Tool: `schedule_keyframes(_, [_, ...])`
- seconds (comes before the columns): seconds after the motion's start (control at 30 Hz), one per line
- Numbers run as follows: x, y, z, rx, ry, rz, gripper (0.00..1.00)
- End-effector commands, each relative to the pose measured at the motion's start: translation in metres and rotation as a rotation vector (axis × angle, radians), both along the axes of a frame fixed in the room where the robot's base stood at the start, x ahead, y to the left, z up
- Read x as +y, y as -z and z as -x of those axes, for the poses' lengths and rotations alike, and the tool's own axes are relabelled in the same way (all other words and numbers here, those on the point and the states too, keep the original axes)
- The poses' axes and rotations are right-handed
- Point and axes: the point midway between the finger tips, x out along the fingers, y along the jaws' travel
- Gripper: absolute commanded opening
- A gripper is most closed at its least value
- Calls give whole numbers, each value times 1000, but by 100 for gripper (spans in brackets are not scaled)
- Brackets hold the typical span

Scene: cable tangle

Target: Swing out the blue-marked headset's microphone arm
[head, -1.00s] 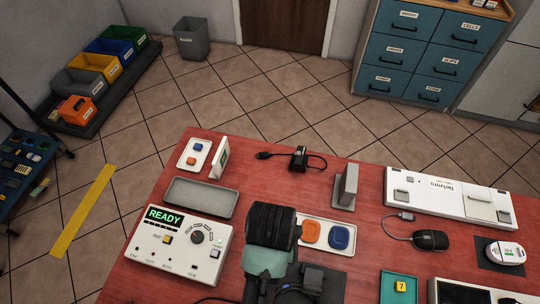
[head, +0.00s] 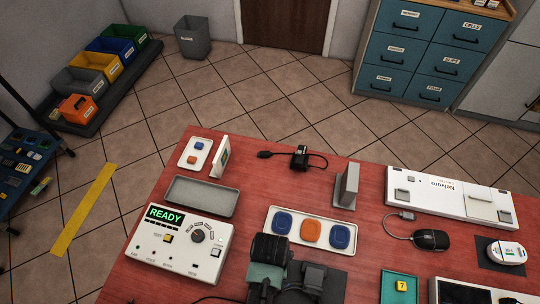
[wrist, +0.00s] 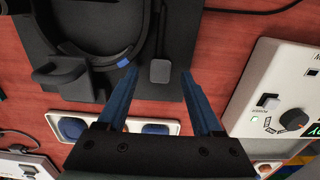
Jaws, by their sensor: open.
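In the wrist view, a black headset (wrist: 139,50) lies on a dark mat (wrist: 190,22). A small blue mark (wrist: 123,62) shows on its curved part. A thin dark stalk with a square end pad (wrist: 160,71) runs down beside the curve; it may be the microphone arm, but I cannot tell for certain. My gripper (wrist: 159,73) is open, its two fingers on either side of the pad in the picture, with no visible contact. In the head view, my arm hides most of the headset; part of the dark mat (head: 334,284) shows.
A white tray (head: 270,234) with two blue pads and an orange one lies just beyond my arm. A control box (head: 150,245) reading READY stands left. A grey upright block (head: 346,186), a mouse (head: 431,240) and a white device (head: 450,195) stand right.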

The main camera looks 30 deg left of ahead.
Motion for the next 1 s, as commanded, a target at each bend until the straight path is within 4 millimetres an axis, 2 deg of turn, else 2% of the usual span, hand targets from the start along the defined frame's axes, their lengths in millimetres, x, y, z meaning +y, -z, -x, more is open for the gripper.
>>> schedule_keyframes(0.3, [0, 2, 0, -1, 0, 0, 66])
schedule_keyframes(0.67, [0, 2, 0, 0, 0, 0, 1])
schedule_keyframes(1.0, [3, 1, 2, 1, -42, 0, 0])
